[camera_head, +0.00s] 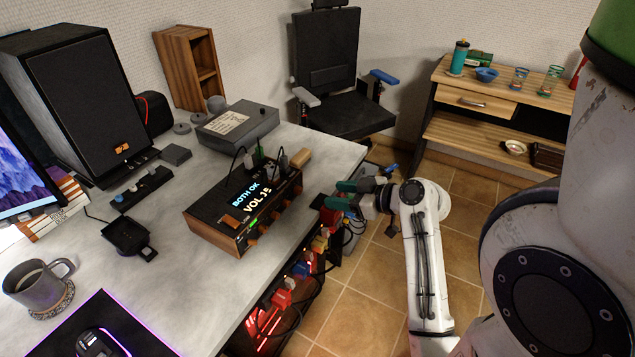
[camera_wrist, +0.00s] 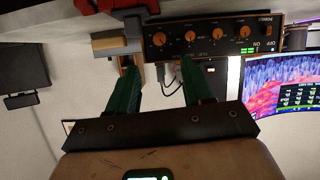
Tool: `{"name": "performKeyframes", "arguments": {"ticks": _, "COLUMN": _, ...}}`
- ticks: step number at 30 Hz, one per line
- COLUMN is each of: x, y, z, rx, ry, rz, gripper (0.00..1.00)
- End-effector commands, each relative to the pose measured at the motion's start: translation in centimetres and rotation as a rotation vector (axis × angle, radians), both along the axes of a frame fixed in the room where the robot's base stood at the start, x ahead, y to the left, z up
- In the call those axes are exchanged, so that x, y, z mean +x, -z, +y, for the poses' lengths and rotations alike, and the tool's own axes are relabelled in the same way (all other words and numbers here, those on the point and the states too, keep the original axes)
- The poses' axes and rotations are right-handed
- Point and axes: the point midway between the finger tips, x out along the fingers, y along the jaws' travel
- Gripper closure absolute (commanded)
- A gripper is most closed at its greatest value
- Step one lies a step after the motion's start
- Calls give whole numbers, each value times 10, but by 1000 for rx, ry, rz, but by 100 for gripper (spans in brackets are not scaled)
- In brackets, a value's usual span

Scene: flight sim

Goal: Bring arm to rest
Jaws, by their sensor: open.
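My white arm (camera_head: 420,260) reaches forward over the floor at the desk's right edge. My gripper (camera_head: 341,194) has green fingers that point left toward the desk edge. In the wrist view my gripper (camera_wrist: 158,70) shows its two green fingers well apart, with nothing held between them. A wood-sided amplifier box (camera_head: 245,208) with a lit "VOL 15" display stands on the desk to the left of the gripper. Its knobbed front panel (camera_wrist: 213,37) lies beyond the fingertips in the wrist view.
The grey desk (camera_head: 175,265) holds a speaker (camera_head: 85,95), a mug (camera_head: 38,285) and a grey box (camera_head: 237,125). Red plugs and cables (camera_head: 282,298) hang under its edge. A black chair (camera_head: 330,80) and a wooden shelf (camera_head: 500,100) stand behind. Tiled floor (camera_head: 365,300) is open beside the arm.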

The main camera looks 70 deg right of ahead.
Motion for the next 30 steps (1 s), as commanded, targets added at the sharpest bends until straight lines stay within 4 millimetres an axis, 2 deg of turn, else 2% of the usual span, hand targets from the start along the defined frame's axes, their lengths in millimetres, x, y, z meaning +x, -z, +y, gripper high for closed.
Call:
{"name": "performKeyframes", "arguments": {"ticks": 8, "x": 0, "y": 0, "z": 0, "rx": 0, "ry": 0, "rz": 0, "gripper": 50}}
{"name": "performKeyframes", "arguments": {"ticks": 11, "x": 8, "y": 5, "z": 10, "rx": 23, "ry": -21, "rz": 25, "gripper": 50}}
{"name": "performKeyframes", "arguments": {"ticks": 14, "x": 26, "y": 20, "z": 40, "rx": 88, "ry": -79, "rz": 105, "gripper": 50}}
{"name": "performKeyframes", "arguments": {"ticks": 18, "x": 49, "y": 52, "z": 110, "rx": 214, "ry": -178, "rz": 314, "gripper": 50}}
{"name": "performKeyframes", "arguments": {"ticks": 20, "x": 51, "y": 63, "z": 139, "rx": 253, "ry": -207, "rz": 412, "gripper": 50}}
{"name": "performKeyframes", "arguments": {"ticks": 23, "x": 48, "y": 78, "z": 185, "rx": 294, "ry": -237, "rz": 576, "gripper": 50}}
{"name": "performKeyframes", "arguments": {"ticks": 27, "x": 28, "y": 90, "z": 243, "rx": 297, "ry": -239, "rz": 809, "gripper": 50}}
{"name": "performKeyframes", "arguments": {"ticks": 30, "x": 9, "y": 92, "z": 269, "rx": 269, "ry": -212, "rz": 935, "gripper": 50}}
